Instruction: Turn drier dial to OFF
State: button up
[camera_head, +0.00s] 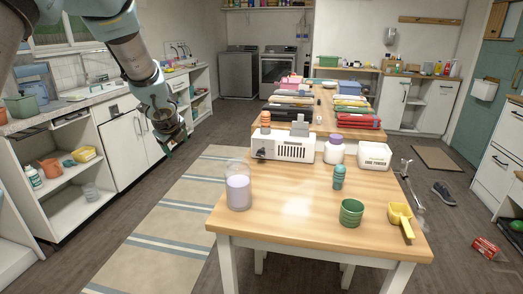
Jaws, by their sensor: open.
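Two grey laundry machines stand side by side against the far wall. The left one (239,72) has a plain front. The right one (277,67) shows a dark door window on its front and looks like the drier. Its dial is too small to make out, and its lower right is partly hidden by the items on the long table. My gripper (174,146) hangs at the upper left, open and pointing down, over the floor beside the left counter. It is far from both machines and touches nothing that I can see.
A counter (110,100) with open shelves lines the left wall. Between them a striped rug (165,235) and bare floor leave a clear lane toward the machines.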

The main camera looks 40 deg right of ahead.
jog(key=s+d+m+g+h, duration=0.1)
jog(key=s+d+m, duration=0.25)
jog(key=d, duration=0.35)
jog(key=s+d+m+h, duration=0.1)
jog(key=s+d+m, duration=0.2)
jog(key=d+m, duration=0.3)
jog(key=m+h, duration=0.1)
jog(key=m, duration=0.4)
send_near(261, 152)
jog(key=shift+n+g, duration=0.25)
jog(key=shift+g, duration=0.15)
jog(key=p+x, duration=0.2)
jog(key=x, duration=0.1)
jog(key=p+x, duration=0.1)
jog(key=x, duration=0.3)
jog(key=shift+w+d+r+p, duration=0.1)
jog(key=shift+w+d+p, duration=0.1)
jog(key=shift+w+p, duration=0.25)
jog(key=shift+p+x, duration=0.3)
jog(key=shift+x, duration=0.55)
jog(key=shift+a, duration=0.1)
jog(key=shift+c, duration=0.4)
grip_shut()
